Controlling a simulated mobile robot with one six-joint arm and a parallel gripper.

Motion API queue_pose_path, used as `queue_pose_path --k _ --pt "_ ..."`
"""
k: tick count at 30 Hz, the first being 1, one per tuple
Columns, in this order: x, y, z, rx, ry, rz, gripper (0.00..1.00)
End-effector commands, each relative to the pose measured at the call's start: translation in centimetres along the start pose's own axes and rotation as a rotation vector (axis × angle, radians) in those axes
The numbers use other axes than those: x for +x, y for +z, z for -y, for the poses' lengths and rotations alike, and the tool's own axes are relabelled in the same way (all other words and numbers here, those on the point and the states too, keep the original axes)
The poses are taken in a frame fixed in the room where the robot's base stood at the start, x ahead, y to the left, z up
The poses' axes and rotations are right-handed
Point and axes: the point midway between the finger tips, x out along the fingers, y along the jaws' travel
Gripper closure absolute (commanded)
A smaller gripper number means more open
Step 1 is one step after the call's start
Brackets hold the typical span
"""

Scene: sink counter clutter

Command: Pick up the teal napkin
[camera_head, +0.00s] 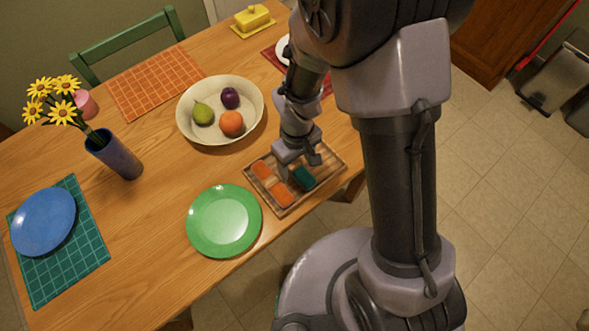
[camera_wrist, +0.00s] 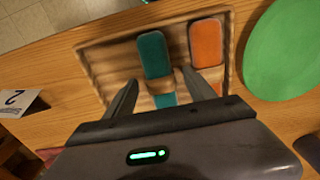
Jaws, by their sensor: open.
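The teal napkin (camera_head: 304,177) lies in a shallow wooden tray (camera_head: 334,170) near the table's edge, beside orange pieces (camera_head: 280,194). In the wrist view the teal napkin (camera_wrist: 154,55) lies next to an orange napkin (camera_wrist: 206,42). A smaller teal patch (camera_wrist: 165,101) shows nearer me, past a brown band; I cannot tell whether it is the same napkin. My gripper (camera_head: 297,162) is over the tray, fingers pointing down. In the wrist view my gripper (camera_wrist: 160,90) is open and empty, its fingers spread either side of the teal patch. The fingers and palm hide part of the tray.
A green plate (camera_head: 224,221) lies close beside the tray. A cream bowl (camera_head: 186,128) with fruit stands behind. A vase (camera_head: 118,156) with yellow flowers and a blue plate (camera_head: 43,222) are at the left. The table between vase and green plate is clear.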

Motion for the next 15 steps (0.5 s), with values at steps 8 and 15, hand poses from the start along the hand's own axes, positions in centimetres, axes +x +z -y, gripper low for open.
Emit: queue_pose_path --k 8,15 --pt "0.50 -0.05 -0.02 0.001 0.000 -0.001 0.46" --pt "0.49 -0.05 -0.03 0.001 0.000 -0.001 0.93"
